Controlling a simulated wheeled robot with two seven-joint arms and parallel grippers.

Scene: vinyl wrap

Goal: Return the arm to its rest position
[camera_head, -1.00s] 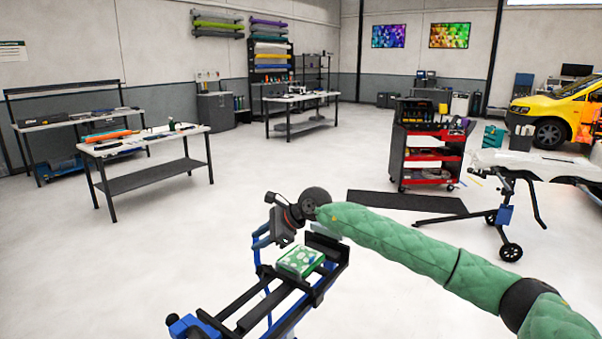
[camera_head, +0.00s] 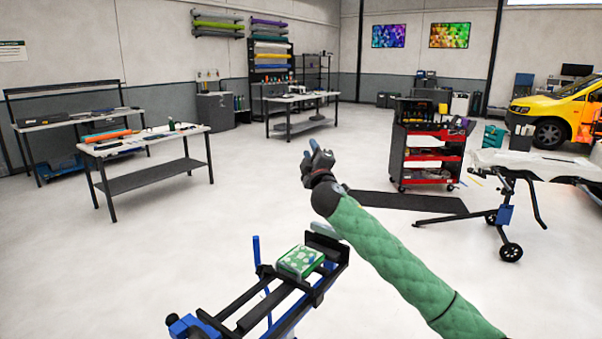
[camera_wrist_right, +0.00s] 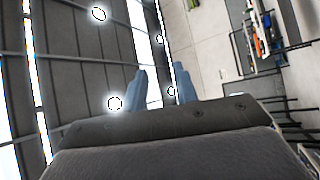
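My right arm, in a green quilted sleeve, comes in from the lower right of the head view. Its right gripper (camera_head: 318,150) is raised above the floor, fingers pointing up and away. In the right wrist view the two blue-grey fingers (camera_wrist_right: 160,82) stand apart with nothing between them, facing the ceiling and wall. My left gripper is not in view.
A green-and-white box (camera_head: 300,261) rests on a black-and-blue stand (camera_head: 262,308) below the right gripper, clear of it. A red tool cart (camera_head: 431,147) stands to the right. A work table (camera_head: 147,140) is at left. Open floor lies between.

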